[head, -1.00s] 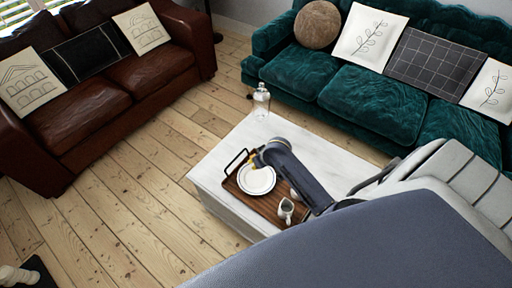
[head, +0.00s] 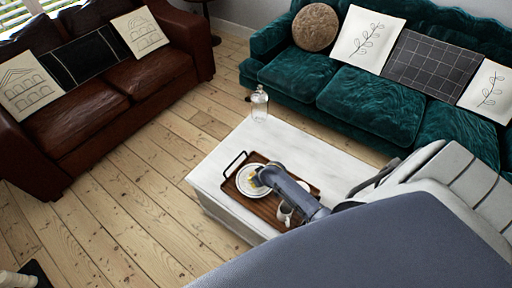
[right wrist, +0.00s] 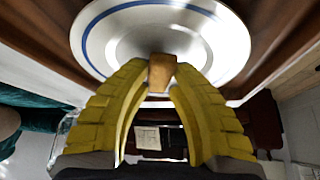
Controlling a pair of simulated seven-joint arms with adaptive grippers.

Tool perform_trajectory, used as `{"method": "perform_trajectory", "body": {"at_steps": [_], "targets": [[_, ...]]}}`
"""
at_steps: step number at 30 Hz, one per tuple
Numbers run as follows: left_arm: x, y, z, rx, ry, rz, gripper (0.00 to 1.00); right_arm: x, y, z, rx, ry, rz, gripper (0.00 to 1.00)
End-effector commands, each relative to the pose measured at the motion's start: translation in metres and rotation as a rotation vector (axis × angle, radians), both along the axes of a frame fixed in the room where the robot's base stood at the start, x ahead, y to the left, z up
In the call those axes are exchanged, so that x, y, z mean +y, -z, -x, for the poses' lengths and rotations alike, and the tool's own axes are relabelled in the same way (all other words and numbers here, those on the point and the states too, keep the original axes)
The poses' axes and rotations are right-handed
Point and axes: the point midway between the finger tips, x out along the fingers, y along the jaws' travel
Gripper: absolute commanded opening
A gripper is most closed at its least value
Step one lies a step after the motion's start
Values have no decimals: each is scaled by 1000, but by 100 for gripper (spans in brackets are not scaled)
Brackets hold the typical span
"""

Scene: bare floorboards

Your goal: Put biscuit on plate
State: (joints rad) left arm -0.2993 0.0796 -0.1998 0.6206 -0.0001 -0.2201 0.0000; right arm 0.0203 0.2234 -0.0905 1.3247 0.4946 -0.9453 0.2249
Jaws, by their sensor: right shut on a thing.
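The white plate (head: 244,189) lies on the left part of a brown wooden tray (head: 267,209) on the coffee table. My right gripper (head: 256,180) is over the plate and hides part of it. In the right wrist view the plate (right wrist: 111,40) has a blue ring near its rim. There the yellow fingers of my right gripper (right wrist: 160,78) are closed at their tips on a small brown biscuit (right wrist: 161,70). The biscuit appears in front of the plate's middle; I cannot tell whether it touches the plate. My left gripper is not in view.
A clear glass bottle (head: 259,103) stands at the far corner of the white table (head: 290,145). The tray has a dark raised handle (head: 235,160).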

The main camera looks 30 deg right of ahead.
Motion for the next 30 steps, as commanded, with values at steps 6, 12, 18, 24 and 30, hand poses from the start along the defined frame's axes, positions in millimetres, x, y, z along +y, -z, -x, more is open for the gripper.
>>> {"method": "perform_trajectory", "body": {"at_steps": [6, 12, 18, 24, 30], "targets": [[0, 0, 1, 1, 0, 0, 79, 0, 8, 0, -1, -1, 0, 8], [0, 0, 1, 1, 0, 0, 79, 0, 8, 0, -1, -1, 0, 8], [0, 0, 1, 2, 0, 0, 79, 0, 10, -1, -2, 0, 0, 27], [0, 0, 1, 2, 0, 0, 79, 0, 10, 0, -1, 0, 0, 45], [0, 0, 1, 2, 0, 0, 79, 0, 10, 0, 0, 0, 0, 45]]}}
